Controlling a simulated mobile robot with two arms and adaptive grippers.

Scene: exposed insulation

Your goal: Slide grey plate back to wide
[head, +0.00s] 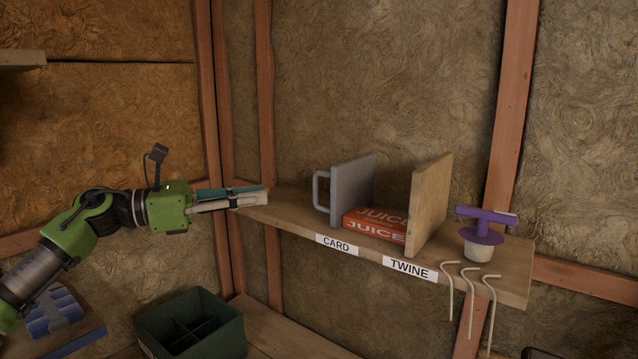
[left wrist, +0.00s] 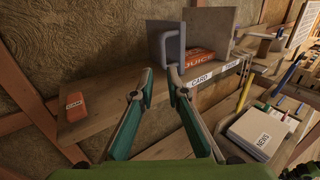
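The grey plate (head: 353,183) stands upright on the wooden shelf (head: 288,208), with its loop handle (head: 317,190) on its left side. In the left wrist view the plate (left wrist: 155,35) and handle (left wrist: 168,52) lie beyond the fingertips. A red-orange juice box (head: 376,224) lies between the plate and an upright wooden board (head: 430,205); the juice box also shows in the left wrist view (left wrist: 201,62). My left gripper (head: 264,195) is at the shelf's left part, left of the handle and apart from it. In the left wrist view the gripper (left wrist: 159,82) is open and empty. My right gripper is out of view.
CARD (head: 336,245) and TWINE (head: 410,268) labels are on the shelf's front edge. A purple-handled tool (head: 482,232) and several hooks (head: 470,290) are at the right. A small orange box (left wrist: 74,106) sits on the shelf's left. A green divided bin (head: 190,325) stands below.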

